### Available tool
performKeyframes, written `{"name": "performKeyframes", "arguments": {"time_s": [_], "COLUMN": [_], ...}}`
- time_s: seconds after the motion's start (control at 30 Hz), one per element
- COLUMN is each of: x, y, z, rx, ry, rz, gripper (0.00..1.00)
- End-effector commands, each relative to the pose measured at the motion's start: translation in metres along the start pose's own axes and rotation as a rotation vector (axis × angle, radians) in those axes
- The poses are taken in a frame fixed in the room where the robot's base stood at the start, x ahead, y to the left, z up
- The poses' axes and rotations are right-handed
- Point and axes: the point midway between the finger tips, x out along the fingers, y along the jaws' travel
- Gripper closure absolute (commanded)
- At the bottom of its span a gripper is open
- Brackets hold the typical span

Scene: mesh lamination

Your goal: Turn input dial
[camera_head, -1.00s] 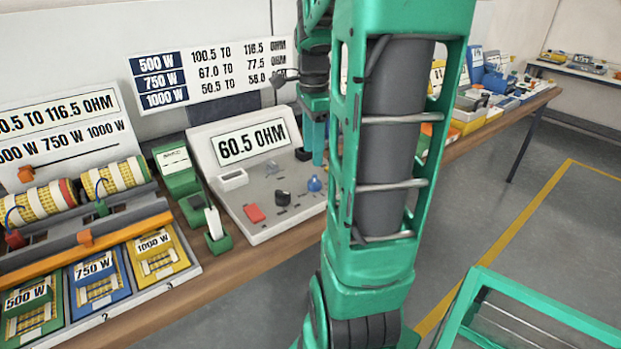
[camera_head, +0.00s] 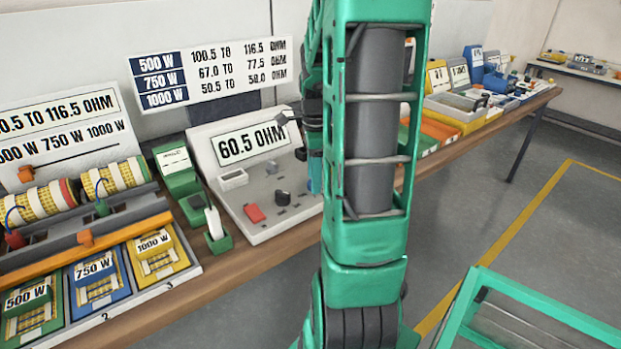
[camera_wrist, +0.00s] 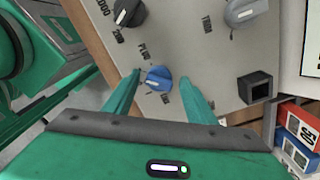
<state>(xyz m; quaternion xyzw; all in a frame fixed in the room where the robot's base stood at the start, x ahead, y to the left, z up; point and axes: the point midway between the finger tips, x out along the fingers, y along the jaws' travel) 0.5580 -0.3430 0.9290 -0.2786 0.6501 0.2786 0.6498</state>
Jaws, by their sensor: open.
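The meter console (camera_head: 265,222) stands on the bench, its display (camera_head: 252,144) reading 60.5 OHM. In the wrist view its panel carries a blue dial (camera_wrist: 158,80) with a white pointer mark, a black dial (camera_wrist: 129,12) and a grey dial (camera_wrist: 246,12). My gripper (camera_wrist: 160,77) is open, with one green finger on each side of the blue dial. I cannot tell whether either finger touches it. In the head view my arm hides the console's right edge and most of the gripper.
A red button (camera_head: 254,213) and the black dial (camera_head: 283,198) sit on the console. A black square socket (camera_wrist: 255,87) is right of the blue dial. A green holder (camera_head: 217,240) stands left of the console. Resistor trays fill the bench's left.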

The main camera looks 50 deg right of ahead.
Motion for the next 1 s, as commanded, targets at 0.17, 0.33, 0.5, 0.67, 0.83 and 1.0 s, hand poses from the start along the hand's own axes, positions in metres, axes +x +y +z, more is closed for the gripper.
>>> {"name": "performKeyframes", "arguments": {"time_s": [0.17, 0.33, 0.5, 0.67, 0.83, 1.0], "x": [0.0061, 0.0061, 0.0058, 0.0056, 0.0054, 0.0052], "y": [0.0006, 0.0005, 0.0003, -0.0001, -0.0004, -0.0008], "z": [-0.0001, 0.0, 0.0, 0.0001, 0.0004, 0.0007], "rx": [0.0, 0.0, 0.0, -0.001, -0.021, -0.085], "ry": [0.0, 0.0, 0.0, 0.0, 0.0, 0.0], "rz": [0.001, 0.001, 0.0, -0.001, -0.002, -0.003], "gripper": [0.49, 0.49, 0.8, 0.88, 0.88, 0.88]}}
